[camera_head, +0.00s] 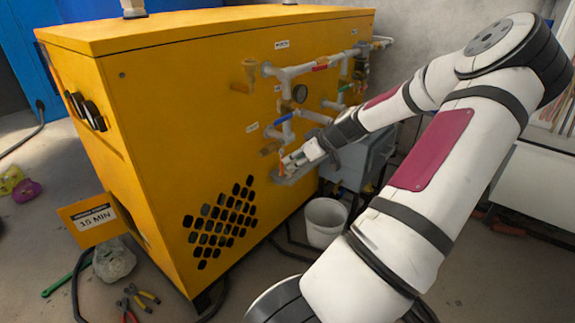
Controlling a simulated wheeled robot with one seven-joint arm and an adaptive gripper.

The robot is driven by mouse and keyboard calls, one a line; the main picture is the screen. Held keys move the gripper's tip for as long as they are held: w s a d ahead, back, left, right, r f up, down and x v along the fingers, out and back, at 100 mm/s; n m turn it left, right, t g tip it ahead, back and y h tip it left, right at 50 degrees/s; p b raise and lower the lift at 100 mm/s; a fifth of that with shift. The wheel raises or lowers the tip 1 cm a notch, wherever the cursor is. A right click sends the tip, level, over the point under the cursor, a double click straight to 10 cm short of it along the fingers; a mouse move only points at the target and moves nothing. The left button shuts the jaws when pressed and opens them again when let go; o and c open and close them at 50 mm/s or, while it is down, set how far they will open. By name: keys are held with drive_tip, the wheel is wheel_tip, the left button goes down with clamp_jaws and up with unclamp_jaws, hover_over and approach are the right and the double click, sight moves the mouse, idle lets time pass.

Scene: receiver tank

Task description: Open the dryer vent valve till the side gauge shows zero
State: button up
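A yellow machine cabinet (190,130) carries pipework with several valves on its right side. A small dark round gauge (300,93) sits on this pipework; its reading is too small to make out. A blue handle (283,118) is below the gauge, a red handle (320,68) is on the upper pipe and a green handle (345,88) is to the right. The labels are too small to read, so I cannot tell which is the dryer vent valve. My gripper (284,170) is low by the pipework, at a small orange-red part (282,169). Its grip is unclear.
A white bucket (325,222) stands below the pipework, beside a grey box (362,155). A white cabinet stands at right.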

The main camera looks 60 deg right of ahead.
drive_tip(key=v, duration=0.3)
drive_tip(key=shift+s+r, duration=0.2)
idle(0.4)
